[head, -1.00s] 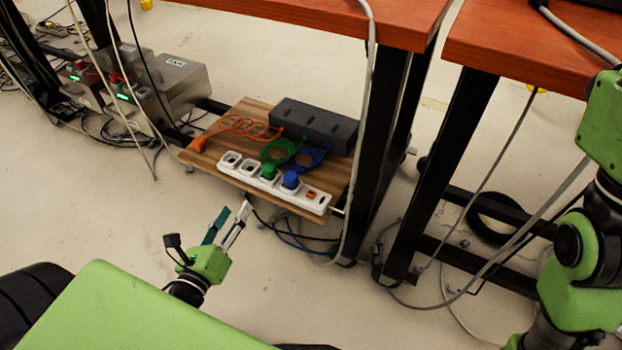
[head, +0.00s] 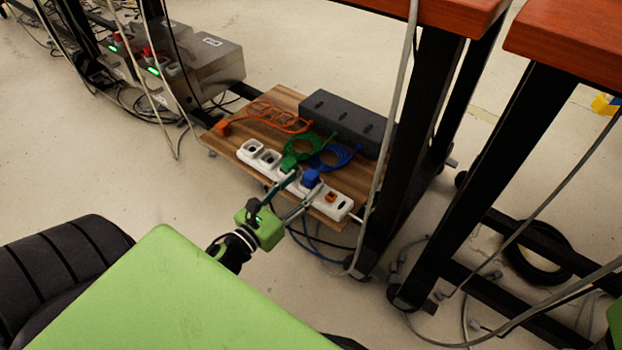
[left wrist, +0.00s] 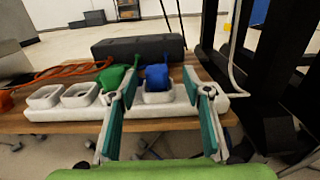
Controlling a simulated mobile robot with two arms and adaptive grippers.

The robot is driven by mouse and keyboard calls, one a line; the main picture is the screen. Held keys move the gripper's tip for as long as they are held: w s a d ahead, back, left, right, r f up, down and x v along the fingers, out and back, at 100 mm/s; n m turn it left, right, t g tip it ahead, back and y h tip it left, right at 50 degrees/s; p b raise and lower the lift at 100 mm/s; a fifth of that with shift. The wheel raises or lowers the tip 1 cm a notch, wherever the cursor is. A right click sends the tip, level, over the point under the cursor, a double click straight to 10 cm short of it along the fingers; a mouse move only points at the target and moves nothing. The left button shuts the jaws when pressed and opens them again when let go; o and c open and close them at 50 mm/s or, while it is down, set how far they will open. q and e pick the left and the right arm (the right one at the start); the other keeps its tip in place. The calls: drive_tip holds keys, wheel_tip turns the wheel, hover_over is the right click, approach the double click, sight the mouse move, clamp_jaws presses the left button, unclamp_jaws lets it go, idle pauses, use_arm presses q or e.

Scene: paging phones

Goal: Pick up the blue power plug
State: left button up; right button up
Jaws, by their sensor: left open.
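The blue power plug (head: 311,178) sits in a socket of the white power strip (head: 338,207) on a low wooden board. In the left wrist view the plug (left wrist: 157,76) stands upright near the middle. My left gripper (head: 297,187) is open and empty at the strip's front edge. In the left wrist view its teal-padded fingers (left wrist: 159,84) reach toward the strip, one on each side of the blue plug. I cannot tell how far the fingertips are from it. The left finger is close to the green plug (left wrist: 110,77). My right gripper is not in view.
The orange plug (head: 222,127) lies left on the wooden board (head: 225,148). A dark grey box (head: 345,122) stands behind the coiled cables. Black table legs (head: 415,140) and a hanging grey cable stand close on the right.

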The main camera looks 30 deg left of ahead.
sight(306, 178)
use_arm(q)
drive_tip(key=w, duration=0.5)
drive_tip(key=shift+w+a+f, duration=0.1)
drive_tip(key=shift+f, duration=0.05)
drive_tip(key=c, duration=1.2)
